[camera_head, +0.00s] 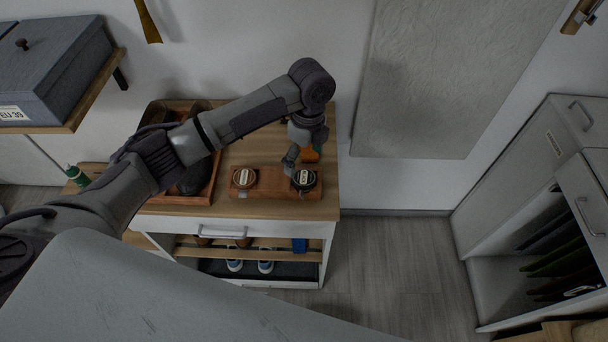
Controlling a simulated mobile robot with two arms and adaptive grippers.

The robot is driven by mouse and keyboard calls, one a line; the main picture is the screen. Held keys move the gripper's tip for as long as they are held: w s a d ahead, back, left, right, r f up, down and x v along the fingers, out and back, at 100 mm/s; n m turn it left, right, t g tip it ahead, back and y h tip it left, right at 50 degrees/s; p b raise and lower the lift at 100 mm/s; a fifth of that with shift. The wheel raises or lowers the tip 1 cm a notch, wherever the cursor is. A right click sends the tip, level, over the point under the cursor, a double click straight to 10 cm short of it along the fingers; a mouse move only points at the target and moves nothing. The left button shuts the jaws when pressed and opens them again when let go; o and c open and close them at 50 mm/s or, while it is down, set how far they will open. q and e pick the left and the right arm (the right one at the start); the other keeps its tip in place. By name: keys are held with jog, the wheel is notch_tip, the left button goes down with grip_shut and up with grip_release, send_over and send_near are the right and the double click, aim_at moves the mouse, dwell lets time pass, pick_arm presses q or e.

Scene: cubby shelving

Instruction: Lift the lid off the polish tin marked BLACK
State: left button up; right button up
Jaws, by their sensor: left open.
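Two polish tins stand side by side on a reddish-brown wooden block (270,190) on top of the cabinet. The right tin (304,180) has a dark lid with a small pale label, too small to read. The left tin (244,178) has a brown lid with a pale label. Both lids are on. My left gripper (297,158) is open just behind and above the dark-lidded tin, its fingers partly hidden by the arm. I cannot tell whether it touches the lid. My right gripper is out of view.
An orange item (310,155) is close behind my left gripper. A wooden tray (207,190) with dark shoes is left of the block, partly behind my arm. A green bottle (78,176) stands further left. The cabinet top (325,205) is clear at its right front.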

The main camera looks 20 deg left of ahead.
aim_at(304, 177)
pick_arm(q)
jog(key=f+p, duration=0.1)
jog(key=f, duration=0.3)
jog(key=shift+s+f+p, duration=0.2)
jog(key=shift+p, duration=0.2)
jog(key=shift+f, duration=0.45)
jog(key=shift+c, duration=0.2)
jog(key=c, duration=0.8)
